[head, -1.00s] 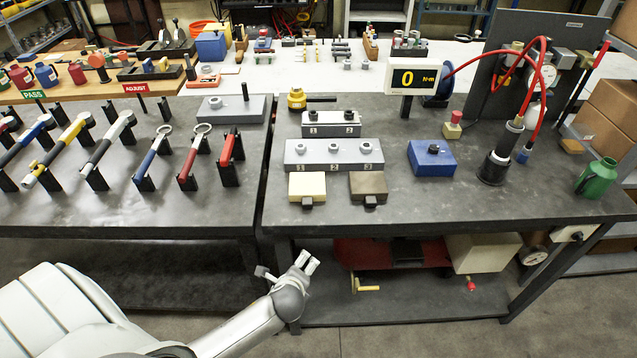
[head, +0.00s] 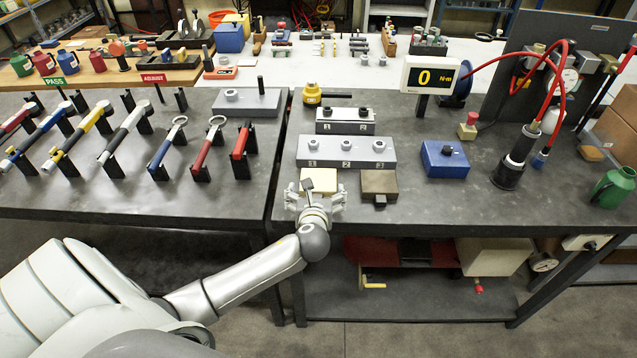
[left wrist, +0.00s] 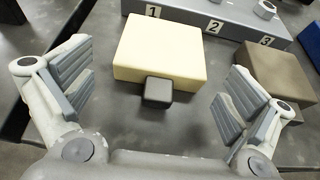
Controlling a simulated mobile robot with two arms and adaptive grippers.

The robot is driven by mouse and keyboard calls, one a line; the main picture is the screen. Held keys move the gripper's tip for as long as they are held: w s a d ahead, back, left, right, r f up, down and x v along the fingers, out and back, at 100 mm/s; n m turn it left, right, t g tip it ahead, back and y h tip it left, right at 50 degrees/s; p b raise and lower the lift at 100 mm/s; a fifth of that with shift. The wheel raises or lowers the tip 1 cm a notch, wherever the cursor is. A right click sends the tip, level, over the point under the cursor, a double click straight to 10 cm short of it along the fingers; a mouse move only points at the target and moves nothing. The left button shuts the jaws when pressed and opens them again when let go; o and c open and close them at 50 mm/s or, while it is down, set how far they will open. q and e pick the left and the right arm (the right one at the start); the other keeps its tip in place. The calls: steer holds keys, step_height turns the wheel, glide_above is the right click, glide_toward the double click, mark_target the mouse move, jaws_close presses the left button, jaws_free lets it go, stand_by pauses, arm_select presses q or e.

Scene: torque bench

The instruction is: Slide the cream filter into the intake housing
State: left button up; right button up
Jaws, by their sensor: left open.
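The cream filter (head: 323,175) is a flat cream block with a small dark tab on its front side. It lies on the right bench top near the front edge. It also shows in the left wrist view (left wrist: 165,48), with its tab facing me. My left gripper (head: 316,193) is open at the front of the filter. In the left wrist view its two fingers (left wrist: 155,97) stand apart on either side of the tab, not touching the block. In the head view the gripper hides part of the filter's front. I cannot tell for certain which thing is the intake housing.
A brown block (head: 380,184) with a similar tab lies close on the right. A grey numbered block (head: 345,163) stands just behind. A blue box (head: 444,160) is farther right. Below the bench, a shelf holds a red machine (head: 400,252) and a cream box (head: 493,256).

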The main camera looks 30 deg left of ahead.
mark_target(318, 181)
arm_select(q)
steer(key=shift+w+a+p, duration=0.3)
steer(key=shift+w+a, duration=0.05)
steer(key=shift+w, duration=0.4)
steer(key=shift+x, duration=2.1)
steer(key=shift+d, duration=0.15)
steer(key=c, duration=0.8)
steer(key=shift+r, duration=0.1)
steer(key=shift+c, duration=0.3)
